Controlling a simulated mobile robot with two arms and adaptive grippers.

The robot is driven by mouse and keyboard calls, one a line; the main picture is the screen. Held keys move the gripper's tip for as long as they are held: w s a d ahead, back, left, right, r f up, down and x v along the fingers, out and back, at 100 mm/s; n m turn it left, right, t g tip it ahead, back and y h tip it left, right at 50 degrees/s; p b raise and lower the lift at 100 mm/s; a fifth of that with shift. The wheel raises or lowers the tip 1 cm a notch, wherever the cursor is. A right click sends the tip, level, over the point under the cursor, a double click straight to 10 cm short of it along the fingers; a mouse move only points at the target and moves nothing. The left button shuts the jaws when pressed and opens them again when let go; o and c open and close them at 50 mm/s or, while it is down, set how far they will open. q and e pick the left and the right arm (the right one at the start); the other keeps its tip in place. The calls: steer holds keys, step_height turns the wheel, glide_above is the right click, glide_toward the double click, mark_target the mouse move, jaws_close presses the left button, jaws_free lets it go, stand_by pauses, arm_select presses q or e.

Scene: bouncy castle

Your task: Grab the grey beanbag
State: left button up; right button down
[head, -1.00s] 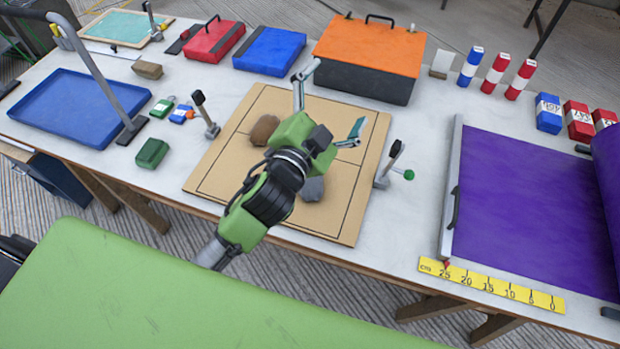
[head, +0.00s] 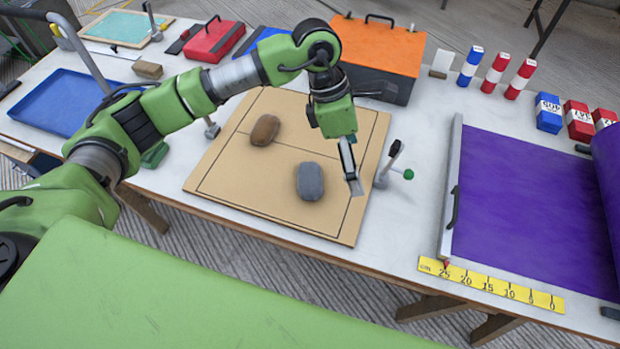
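The grey beanbag (head: 310,181) lies on the tan board (head: 230,185), right of its middle and towards the near side. Its whole top is in plain view and nothing touches it. My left arm reaches in from the left and bends down over the board's right part. My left gripper (head: 353,178) points down just right of the grey beanbag, apart from it in the picture. I see its fingers edge-on, so their opening cannot be made out. My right gripper is not in view.
A brown beanbag (head: 265,130) lies on the board, further back and left. A clamp with a green knob (head: 396,160) stands by the board's right edge. An orange-topped box (head: 370,48) is behind. A purple sheet (head: 530,210) and yellow ruler (head: 490,284) lie to the right.

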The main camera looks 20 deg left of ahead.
arm_select(q)
steer(key=w+a+r+y, duration=0.1)
steer(key=w+a+y, duration=0.25)
steer(key=a, duration=0.65)
steer(key=p, duration=0.2)
glide_above(310, 175)
steer(key=shift+n+t+y, duration=0.3)
steer(key=shift+t+y, duration=0.05)
steer(key=shift+t, duration=0.05)
steer(key=f, duration=0.8)
steer(key=shift+w+a+f, duration=0.1)
steer(key=shift+w, duration=0.15)
steer(key=f, duration=0.1)
steer(key=f+p, duration=0.1)
steer(key=f, duration=0.2)
steer(key=shift+s+f+p, duration=0.3)
steer(key=shift+f+p, duration=0.1)
steer(key=shift+f, duration=0.3)
steer(key=c, duration=1.6)
steer(key=shift+r, duration=0.1)
steer(key=shift+c, duration=0.7)
